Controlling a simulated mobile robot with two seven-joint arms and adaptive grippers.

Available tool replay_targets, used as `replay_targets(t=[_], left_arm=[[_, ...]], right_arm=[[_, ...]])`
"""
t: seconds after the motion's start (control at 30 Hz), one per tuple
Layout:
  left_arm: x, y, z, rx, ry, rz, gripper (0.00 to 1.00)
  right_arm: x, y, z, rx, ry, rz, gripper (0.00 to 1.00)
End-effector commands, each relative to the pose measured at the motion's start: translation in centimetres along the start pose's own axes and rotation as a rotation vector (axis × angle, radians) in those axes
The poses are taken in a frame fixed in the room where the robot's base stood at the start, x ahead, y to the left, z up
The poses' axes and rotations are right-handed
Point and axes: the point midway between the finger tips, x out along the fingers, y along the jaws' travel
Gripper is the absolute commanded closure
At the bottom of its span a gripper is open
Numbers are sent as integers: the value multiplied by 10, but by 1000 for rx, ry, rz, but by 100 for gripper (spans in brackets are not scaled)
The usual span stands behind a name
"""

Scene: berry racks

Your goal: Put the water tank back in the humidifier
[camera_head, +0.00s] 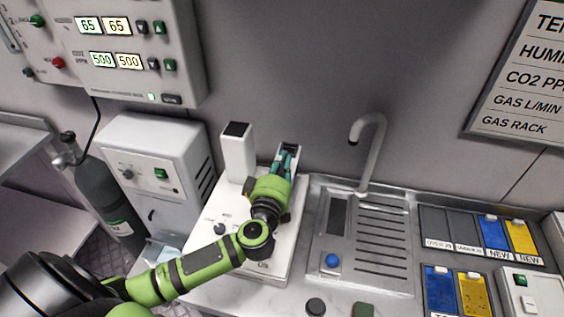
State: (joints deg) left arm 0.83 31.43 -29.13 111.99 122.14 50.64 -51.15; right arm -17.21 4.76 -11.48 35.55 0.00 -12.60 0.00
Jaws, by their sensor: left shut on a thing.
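A white device, seemingly the humidifier (205,238), stands on the counter at the centre, with a dark knob on its left side. A white upright block with a dark top (237,158) rises at its back left. My left gripper (286,160) points away from me over the back right of the device. It is shut on a pale upright piece (296,155), seemingly the water tank. The gripper and wrist hide most of this piece and its lower end, so I cannot tell whether it is seated. My right gripper is not in view.
A metal sink (385,245) with a curved tap (372,145) is just right of the device. A white cabinet (160,150) and a dark gas cylinder (105,195) stand left. Blue and yellow cards (470,290) fill slots at right. A control panel (130,50) hangs above.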

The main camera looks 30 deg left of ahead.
Motion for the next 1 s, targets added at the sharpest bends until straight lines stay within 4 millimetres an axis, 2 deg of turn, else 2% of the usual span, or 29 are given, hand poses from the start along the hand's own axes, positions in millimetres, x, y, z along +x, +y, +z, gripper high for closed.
replay_targets(t=[0.17,0.2,0.23,0.63,0.77,1.0], left_arm=[[1,1,-1,0,7,6,100],[0,-2,2,0,0,0,77],[0,-2,2,0,0,0,66],[0,1,-1,0,1,1,66],[-18,-1,2,-1,-3,-1,66],[-70,-2,2,0,-5,-1,66]], right_arm=[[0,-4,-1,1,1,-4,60],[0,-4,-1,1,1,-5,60],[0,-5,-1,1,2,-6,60],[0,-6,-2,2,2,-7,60],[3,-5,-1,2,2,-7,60],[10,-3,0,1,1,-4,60]])
